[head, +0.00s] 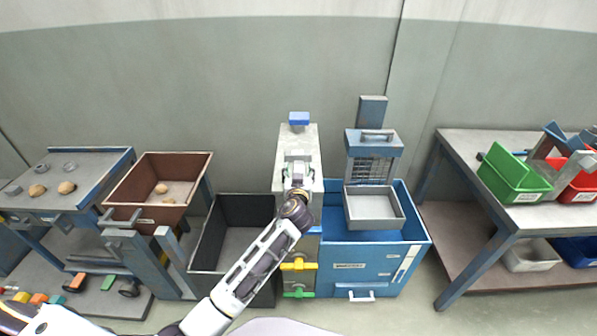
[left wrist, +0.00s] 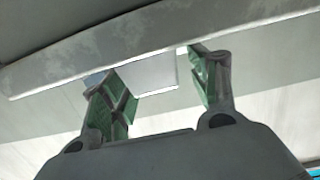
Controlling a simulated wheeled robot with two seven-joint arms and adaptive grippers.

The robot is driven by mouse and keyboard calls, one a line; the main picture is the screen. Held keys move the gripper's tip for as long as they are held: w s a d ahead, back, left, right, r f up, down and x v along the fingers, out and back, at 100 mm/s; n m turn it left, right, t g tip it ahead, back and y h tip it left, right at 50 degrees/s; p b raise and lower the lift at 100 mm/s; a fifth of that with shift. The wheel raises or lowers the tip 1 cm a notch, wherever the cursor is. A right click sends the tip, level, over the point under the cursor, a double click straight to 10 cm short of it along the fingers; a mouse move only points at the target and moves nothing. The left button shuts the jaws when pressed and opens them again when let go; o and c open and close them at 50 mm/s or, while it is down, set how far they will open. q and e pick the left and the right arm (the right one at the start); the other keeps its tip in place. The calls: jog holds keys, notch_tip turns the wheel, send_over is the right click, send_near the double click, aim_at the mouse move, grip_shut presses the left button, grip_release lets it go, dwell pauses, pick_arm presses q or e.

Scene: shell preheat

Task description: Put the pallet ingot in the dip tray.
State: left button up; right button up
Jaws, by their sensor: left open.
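The shallow grey tray (head: 374,208), which I take for the dip tray, sits at the top of a blue tank (head: 415,235) under a blue wire-mesh frame. It looks empty. My left gripper (head: 298,157) is over a pale grey stand left of the tank. In the left wrist view its green-padded fingers (left wrist: 167,85) are spread apart. A pale flat-faced shape (left wrist: 155,74) shows between or behind them; I cannot tell whether it is the ingot. I cannot make out the pallet ingot for certain in the head view. My right gripper is not in view.
A blue block (head: 299,118) tops the grey stand (head: 313,182). Left are an open dark bin (head: 205,235), a brown hopper (head: 131,190) and a blue bench (head: 85,178). Right is a table (head: 465,148) with a green bin (head: 512,176) and a red bin (head: 575,180).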

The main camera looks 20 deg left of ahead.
aim_at(299, 168)
pick_arm(q)
jog(key=v, duration=0.3)
jog(key=shift+s, duration=0.15)
jog(key=v, duration=0.8)
jog(key=shift+b, duration=0.35)
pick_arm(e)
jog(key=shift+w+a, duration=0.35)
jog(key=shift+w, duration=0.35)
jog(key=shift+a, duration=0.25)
